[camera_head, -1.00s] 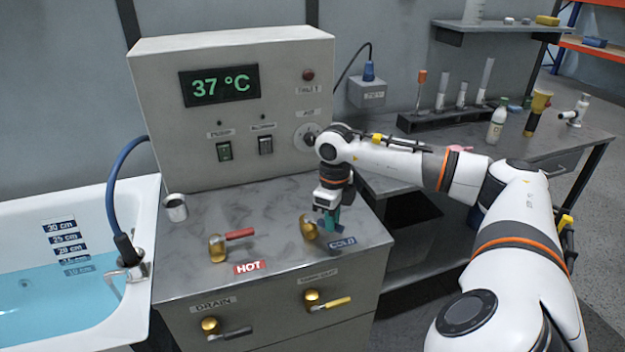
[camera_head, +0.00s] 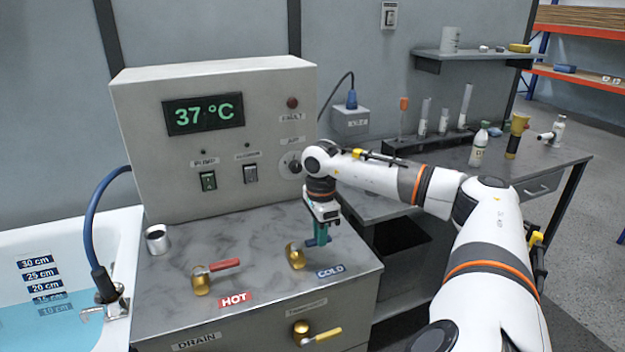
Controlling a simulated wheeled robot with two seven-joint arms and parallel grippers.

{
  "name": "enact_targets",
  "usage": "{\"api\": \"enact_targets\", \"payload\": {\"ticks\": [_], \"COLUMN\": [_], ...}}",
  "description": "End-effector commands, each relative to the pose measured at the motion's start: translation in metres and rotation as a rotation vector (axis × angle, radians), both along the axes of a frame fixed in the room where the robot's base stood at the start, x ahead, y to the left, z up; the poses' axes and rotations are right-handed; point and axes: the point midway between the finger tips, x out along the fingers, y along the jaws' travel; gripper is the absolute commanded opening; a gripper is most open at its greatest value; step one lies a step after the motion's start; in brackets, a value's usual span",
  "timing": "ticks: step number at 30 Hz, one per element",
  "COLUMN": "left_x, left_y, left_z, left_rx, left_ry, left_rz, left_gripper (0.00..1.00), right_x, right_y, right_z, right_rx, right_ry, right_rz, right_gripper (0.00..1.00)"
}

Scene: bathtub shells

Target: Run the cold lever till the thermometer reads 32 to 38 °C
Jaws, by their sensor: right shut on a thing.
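The thermometer display (camera_head: 203,114) on the grey control box reads 37 °C in green. The cold valve (camera_head: 296,256) has a brass body; its blue lever (camera_head: 318,241) points to the right, just behind the COLD label (camera_head: 331,271). My right gripper (camera_head: 319,238) reaches down from above and is shut on the blue lever, its teal fingers hiding part of it. The hot valve's red lever (camera_head: 222,265) points to the right above the HOT label (camera_head: 235,299). My left gripper is not in view.
The tub (camera_head: 60,290) at the left holds blue water, with depth labels on its wall. A metal cup (camera_head: 157,239) stands on the counter's left. A yellow lever (camera_head: 325,335) sticks out of the cabinet front. A side bench (camera_head: 545,165) with bottles and tubes stands at the right.

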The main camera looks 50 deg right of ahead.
Motion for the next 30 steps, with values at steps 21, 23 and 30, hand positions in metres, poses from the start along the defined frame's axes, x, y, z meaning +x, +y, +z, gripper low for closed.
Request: {"api": "enact_targets", "payload": {"ticks": [21, 23, 30], "left_x": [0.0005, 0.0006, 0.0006], "left_y": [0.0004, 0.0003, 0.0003], "left_z": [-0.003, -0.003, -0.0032], "left_rx": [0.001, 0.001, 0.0], "left_ry": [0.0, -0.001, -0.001], "left_rz": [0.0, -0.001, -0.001], "left_gripper": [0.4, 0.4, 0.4], "right_x": [-0.0044, -0.0044, -0.0048], "right_y": [-0.0072, -0.0071, -0.0066], "right_z": [0.0018, 0.0015, 0.0007], "right_rx": [-0.003, -0.002, -0.001], "right_ry": [-0.004, -0.003, -0.002], "right_rz": [0.035, 0.034, 0.034], "right_gripper": [0.31, 0.4, 0.4]}}
